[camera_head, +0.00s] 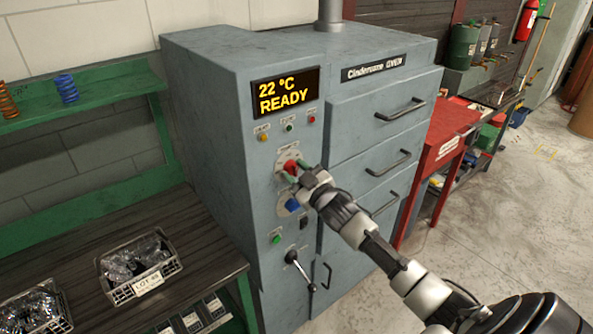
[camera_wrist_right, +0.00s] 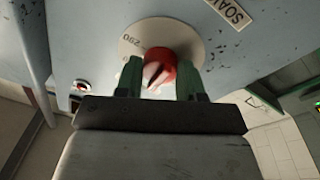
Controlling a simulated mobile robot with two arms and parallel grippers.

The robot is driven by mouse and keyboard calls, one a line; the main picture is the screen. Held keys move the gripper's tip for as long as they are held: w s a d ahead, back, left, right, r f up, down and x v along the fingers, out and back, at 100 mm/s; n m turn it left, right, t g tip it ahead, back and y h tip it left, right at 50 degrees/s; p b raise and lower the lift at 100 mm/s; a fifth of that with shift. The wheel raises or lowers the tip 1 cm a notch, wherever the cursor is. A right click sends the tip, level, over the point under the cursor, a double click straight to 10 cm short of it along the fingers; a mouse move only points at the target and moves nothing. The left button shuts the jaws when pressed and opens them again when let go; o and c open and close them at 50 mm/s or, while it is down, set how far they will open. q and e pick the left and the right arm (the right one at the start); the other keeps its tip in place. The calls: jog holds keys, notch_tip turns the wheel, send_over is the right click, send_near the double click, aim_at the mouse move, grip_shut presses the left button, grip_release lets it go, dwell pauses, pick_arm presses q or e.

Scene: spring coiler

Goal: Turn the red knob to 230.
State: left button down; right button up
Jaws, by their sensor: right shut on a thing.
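The red knob (camera_head: 291,166) is on the front panel of the grey oven (camera_head: 210,90), below the display (camera_head: 285,91), which reads "22 °C READY". In the right wrist view the knob (camera_wrist_right: 158,70) sits on a round pale dial (camera_wrist_right: 133,46) with "290" legible on its left side; the other marks are hidden or unclear. My right gripper (camera_head: 293,171) is at the knob, its two green fingers on either side of it, shut on it. In the wrist view the fingertips (camera_wrist_right: 160,78) flank the knob. My left gripper is not in view.
A blue knob (camera_head: 292,204), a green button (camera_head: 276,239) and a lever (camera_head: 292,257) are below on the panel. Drawer handles (camera_head: 400,110) stick out at the right. A wire basket (camera_head: 140,262) stands on the bench at left. Open floor lies at right.

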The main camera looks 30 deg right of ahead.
jog(key=shift+f+m, duration=0.1)
jog(key=shift+m, duration=0.2)
jog(key=o, duration=0.9)
jog(key=shift+s+f, duration=0.1)
jog(key=shift+s, duration=0.2)
jog(key=s+b, duration=0.1)
jog(key=s, duration=0.2)
jog(key=s+b, duration=0.1)
jog(key=s, duration=0.2)
jog(key=s+f+b, duration=0.1)
jog(key=s, duration=0.3)
jog(key=shift+s+d, duration=0.1)
jog(key=shift+d, duration=0.2)
